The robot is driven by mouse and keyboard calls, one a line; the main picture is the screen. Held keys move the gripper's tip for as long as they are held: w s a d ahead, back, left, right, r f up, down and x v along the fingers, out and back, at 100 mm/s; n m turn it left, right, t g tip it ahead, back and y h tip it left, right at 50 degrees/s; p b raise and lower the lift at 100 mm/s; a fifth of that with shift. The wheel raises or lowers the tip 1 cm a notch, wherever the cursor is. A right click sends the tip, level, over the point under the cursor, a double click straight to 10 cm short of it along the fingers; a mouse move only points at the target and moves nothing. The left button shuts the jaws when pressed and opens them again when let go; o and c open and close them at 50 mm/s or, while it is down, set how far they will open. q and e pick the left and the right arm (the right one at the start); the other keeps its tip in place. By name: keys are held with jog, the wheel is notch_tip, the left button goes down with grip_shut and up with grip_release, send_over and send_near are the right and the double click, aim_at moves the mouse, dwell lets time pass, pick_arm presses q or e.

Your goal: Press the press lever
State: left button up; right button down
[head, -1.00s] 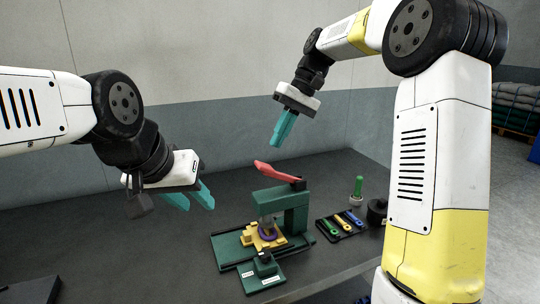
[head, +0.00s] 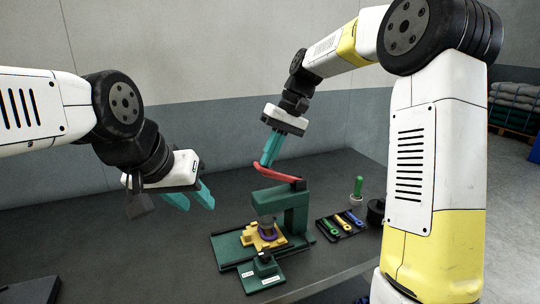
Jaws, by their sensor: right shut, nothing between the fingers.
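The press (head: 297,215) is a green frame standing on a green base on the dark table. Its red press lever (head: 277,175) sticks out from the top of the frame towards the left. My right gripper (head: 266,163) is shut and empty, pointing down, with its teal fingertips at the free left end of the lever. I cannot tell whether they touch it. My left gripper (head: 203,201) is open and empty, to the left of the press above the table.
A dark tray (head: 330,236) with green, yellow and blue handled tools lies right of the press. A green-handled piece (head: 358,187) stands behind it, near a black round object (head: 376,210). A green block (head: 262,277) with labels is in front. The table's left side is mostly clear.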

aim_at(259, 165)
jog(key=shift+s+a+f+t+h, duration=0.3)
jog(key=shift+s+a+f+h, duration=0.1)
jog(key=shift+a+f+h, duration=0.4)
jog(key=shift+s+a+f+t+h, duration=0.1)
jog(key=shift+a+f+t+h, duration=0.15)
jog(key=shift+f+h, duration=0.25)
jog(key=shift+s+a+f+t+h, duration=0.15)
jog(key=shift+a+f+h, duration=0.15)
jog(key=shift+f+h, duration=0.2)
jog(key=shift+s+a+f, duration=0.1)
jog(key=shift+a+f, duration=0.05)
jog(key=shift+f, duration=0.3)
jog(key=shift+s+a+f, duration=0.1)
jog(key=shift+f, duration=0.45)
jog(key=r, duration=0.8)
jog(key=shift+w+d+r, duration=0.25)
jog(key=shift+w+d, duration=0.05)
jog(key=shift+d, duration=0.1)
jog(key=shift+r, duration=0.1)
